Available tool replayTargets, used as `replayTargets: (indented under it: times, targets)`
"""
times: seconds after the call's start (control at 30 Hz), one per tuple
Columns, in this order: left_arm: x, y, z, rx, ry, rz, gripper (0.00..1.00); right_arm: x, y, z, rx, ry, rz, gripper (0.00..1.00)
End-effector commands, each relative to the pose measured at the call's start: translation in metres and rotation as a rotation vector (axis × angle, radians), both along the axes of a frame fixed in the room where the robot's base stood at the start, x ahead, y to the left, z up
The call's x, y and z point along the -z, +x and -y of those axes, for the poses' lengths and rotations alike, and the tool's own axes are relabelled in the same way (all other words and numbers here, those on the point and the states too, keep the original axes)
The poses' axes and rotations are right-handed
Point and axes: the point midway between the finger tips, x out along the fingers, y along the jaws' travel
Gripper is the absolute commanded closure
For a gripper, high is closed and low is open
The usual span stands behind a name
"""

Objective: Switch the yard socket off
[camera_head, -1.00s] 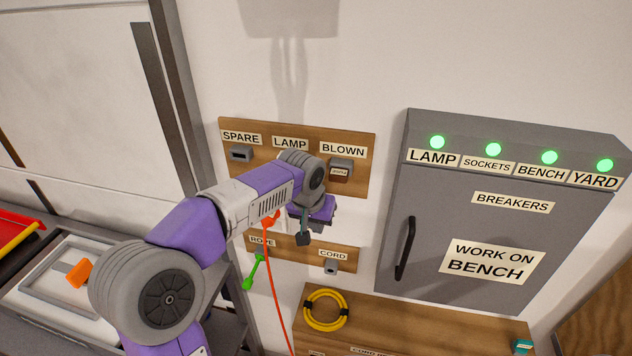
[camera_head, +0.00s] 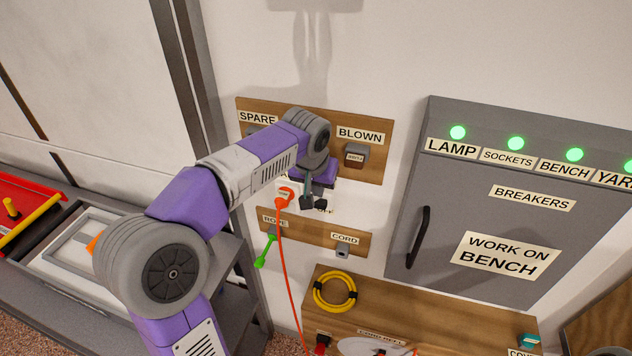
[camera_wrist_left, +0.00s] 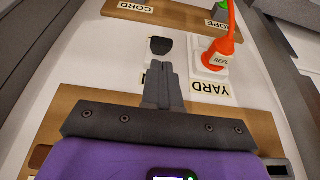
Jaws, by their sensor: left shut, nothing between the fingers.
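The yard socket is a white plate with an orange plug tagged REEL (camera_wrist_left: 222,60) in it, above the YARD label (camera_wrist_left: 210,88) in the left wrist view. The plug (camera_head: 284,197) and its orange cord also show in the head view. Beside the plug is a black switch lever (camera_wrist_left: 160,46) on the white wall. My left gripper (camera_wrist_left: 164,98) is shut and empty, its fingertips close to the lever; I cannot tell if they touch. In the head view the left gripper (camera_head: 306,200) is at the wall, covering part of the socket. My right gripper is out of view.
A grey breaker cabinet (camera_head: 480,240) with green lamps stands at the right. A wooden board (camera_head: 375,172) with SPARE and BLOWN labels is behind my arm. A lower board (camera_head: 310,231) has ROPE and CORD labels. A yellow coil (camera_head: 335,292) lies below.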

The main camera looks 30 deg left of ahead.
Motion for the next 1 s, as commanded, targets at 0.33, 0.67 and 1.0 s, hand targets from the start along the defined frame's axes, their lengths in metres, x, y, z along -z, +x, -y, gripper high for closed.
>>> replayTargets:
  times: [0.33,0.67,1.0]
  targets:
    - [0.041,0.015,-0.004,0.000,0.000,-0.001,1.00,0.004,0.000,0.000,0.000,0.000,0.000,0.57]
    - [0.043,0.016,-0.004,0.000,0.000,0.001,1.00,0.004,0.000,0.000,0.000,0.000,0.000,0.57]
    - [0.047,0.020,0.007,0.022,0.008,0.035,1.00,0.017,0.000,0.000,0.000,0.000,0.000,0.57]
